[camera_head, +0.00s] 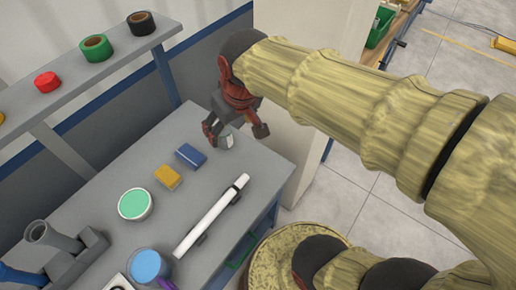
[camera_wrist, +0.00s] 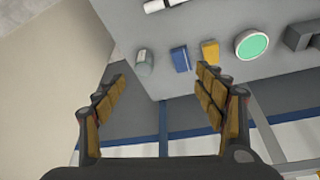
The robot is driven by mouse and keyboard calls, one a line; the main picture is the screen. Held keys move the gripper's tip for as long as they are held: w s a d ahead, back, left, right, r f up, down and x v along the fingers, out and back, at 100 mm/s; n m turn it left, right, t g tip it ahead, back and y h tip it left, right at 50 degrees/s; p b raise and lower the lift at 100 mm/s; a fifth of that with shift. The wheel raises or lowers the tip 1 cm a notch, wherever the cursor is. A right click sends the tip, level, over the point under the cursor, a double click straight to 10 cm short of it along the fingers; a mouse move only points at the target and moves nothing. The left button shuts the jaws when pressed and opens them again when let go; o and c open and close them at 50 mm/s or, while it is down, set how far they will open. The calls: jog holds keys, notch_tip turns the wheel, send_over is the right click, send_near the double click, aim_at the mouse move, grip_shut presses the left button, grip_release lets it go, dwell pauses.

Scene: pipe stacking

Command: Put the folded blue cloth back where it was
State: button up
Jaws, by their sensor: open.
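The folded blue cloth (camera_head: 190,156) looks like a small dark-blue block lying on the grey worktop. In the wrist view the blue cloth (camera_wrist: 180,59) lies beyond the fingertips, toward the right finger. My gripper (camera_head: 235,131) is open and empty, with its fingers spread wide, above the far right part of the worktop. In the head view it is up and to the right of the cloth, apart from it. In the wrist view both fingers of my gripper (camera_wrist: 162,72) show with nothing between them.
A small grey-white container (camera_head: 226,141) stands beside the cloth, close to my gripper. A yellow block (camera_head: 168,177) lies on the cloth's other side. A green-topped round dish (camera_head: 135,205), a white tube (camera_head: 212,215) and a blue cup (camera_head: 149,266) are nearer. A shelf (camera_head: 112,68) holds tape rolls.

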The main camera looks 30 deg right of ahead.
jog(key=s+d+m+t, duration=0.1)
jog(key=s+d, duration=0.1)
jog(key=s, duration=0.7)
jog(key=shift+s+t, duration=0.3)
jog(key=shift+s, duration=0.05)
dwell(0.7)
